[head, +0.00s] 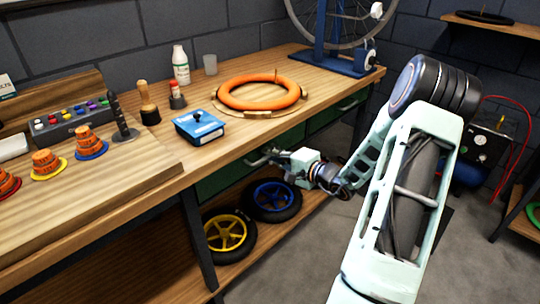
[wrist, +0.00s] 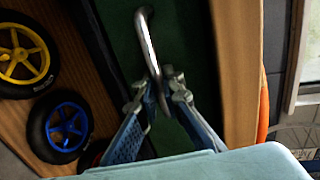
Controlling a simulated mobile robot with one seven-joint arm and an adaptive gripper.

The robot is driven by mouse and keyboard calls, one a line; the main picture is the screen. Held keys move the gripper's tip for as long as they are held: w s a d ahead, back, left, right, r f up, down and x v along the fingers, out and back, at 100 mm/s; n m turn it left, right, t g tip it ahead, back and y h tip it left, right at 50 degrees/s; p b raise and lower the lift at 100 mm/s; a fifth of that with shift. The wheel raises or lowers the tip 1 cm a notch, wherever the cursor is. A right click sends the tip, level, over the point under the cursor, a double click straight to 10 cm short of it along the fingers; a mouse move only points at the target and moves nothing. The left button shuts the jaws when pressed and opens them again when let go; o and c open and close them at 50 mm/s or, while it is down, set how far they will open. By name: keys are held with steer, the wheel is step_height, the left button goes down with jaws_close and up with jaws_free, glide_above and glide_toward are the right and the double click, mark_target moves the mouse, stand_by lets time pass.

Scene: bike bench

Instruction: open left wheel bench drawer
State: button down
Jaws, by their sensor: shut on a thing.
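The left wheel bench drawer (head: 222,180) is a dark green front under the wooden bench top. In the wrist view its green front (wrist: 190,40) fills the middle. Its curved metal handle (wrist: 149,45) runs down between my fingers. My gripper (wrist: 157,88) is shut on the handle near one end. In the head view my gripper (head: 265,157) reaches the drawer from the right, under the bench edge. No clear gap shows around the drawer front. My fingers hide part of the handle.
A second green drawer (head: 338,109) with a handle is farther right. Below, a yellow-rimmed wheel (head: 226,235) and a blue-rimmed wheel (head: 273,196) lie on the lower shelf. An orange tyre (head: 262,94) and a blue box (head: 199,127) sit on the bench top. Grey floor is open on the right.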

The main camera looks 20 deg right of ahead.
steer(key=f+b+v, duration=0.3)
steer(key=v, duration=1.3)
steer(key=s+f+b+v, duration=0.1)
steer(key=f+b+v, duration=0.2)
steer(key=v, duration=1.3)
steer(key=shift+s+d+f, duration=0.15)
steer(key=shift+s+f, duration=0.15)
steer(key=c, duration=2.3)
jaws_free()
steer(key=shift+c, duration=0.2)
steer(key=v, duration=1.2)
steer(key=shift+f, duration=0.1)
